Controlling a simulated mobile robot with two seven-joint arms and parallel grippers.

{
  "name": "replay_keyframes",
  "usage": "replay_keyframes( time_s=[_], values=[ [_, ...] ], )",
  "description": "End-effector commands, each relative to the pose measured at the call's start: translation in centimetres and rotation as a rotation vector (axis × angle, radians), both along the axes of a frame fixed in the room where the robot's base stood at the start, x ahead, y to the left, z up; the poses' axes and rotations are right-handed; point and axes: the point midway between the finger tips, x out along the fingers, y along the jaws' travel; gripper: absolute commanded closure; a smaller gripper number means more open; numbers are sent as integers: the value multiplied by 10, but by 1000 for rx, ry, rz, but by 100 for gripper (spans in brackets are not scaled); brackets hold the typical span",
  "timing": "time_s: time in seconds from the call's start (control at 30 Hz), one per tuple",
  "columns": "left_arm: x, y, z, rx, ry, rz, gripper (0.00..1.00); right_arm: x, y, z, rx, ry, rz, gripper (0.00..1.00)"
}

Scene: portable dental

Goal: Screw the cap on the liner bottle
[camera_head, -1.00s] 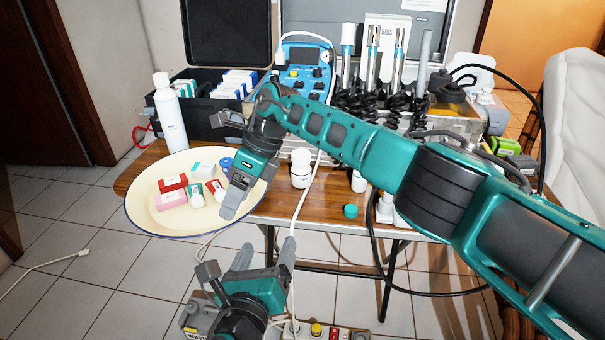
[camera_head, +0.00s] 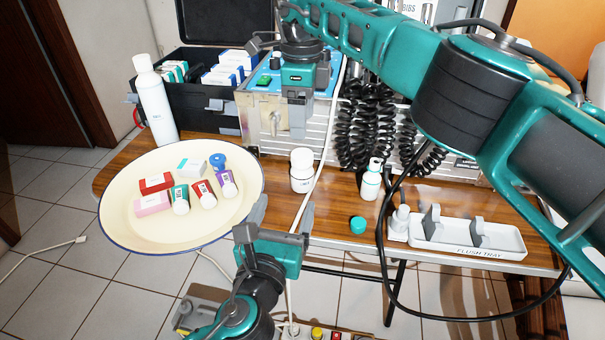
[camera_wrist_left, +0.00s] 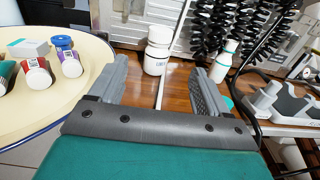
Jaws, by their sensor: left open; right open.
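A teal cap (camera_head: 358,225) lies on the wooden table near its front edge, and its edge shows beside the right finger in the left wrist view (camera_wrist_left: 229,102). A small white bottle with a teal band (camera_head: 371,182) stands upright just behind the cap; I take it for the liner bottle. It also shows in the left wrist view (camera_wrist_left: 222,62). My left gripper (camera_head: 281,214) is open and empty at the table's front edge, left of the cap and bottle. My right gripper (camera_head: 278,88) is open and empty, in front of the blue device, away from both.
A white jar (camera_head: 302,171) stands beyond my left gripper's fingers, with a white cable beside it. A cream plate (camera_head: 115,222) with small boxes and tubes is at left. A flush tray (camera_head: 470,240) is right of the cap. Coiled black hoses (camera_head: 357,140) hang behind.

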Motion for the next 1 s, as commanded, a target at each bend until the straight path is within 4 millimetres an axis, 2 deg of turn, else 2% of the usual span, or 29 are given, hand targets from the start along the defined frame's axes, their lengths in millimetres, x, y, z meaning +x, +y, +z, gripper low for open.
replay_keyframes(
  time_s=[0.17, 0.7, 1.0],
  values=[
    [13, -3, 1, -1, -2, 0, 23, 0, 0, 0, 1, 1, 0, 33],
    [107, -23, 0, -1, 0, 0, 23, 0, 0, 0, 1, 1, 0, 33],
    [126, -27, 0, -2, 1, 0, 23, 0, 0, 0, 1, 1, 0, 33]
  ],
)
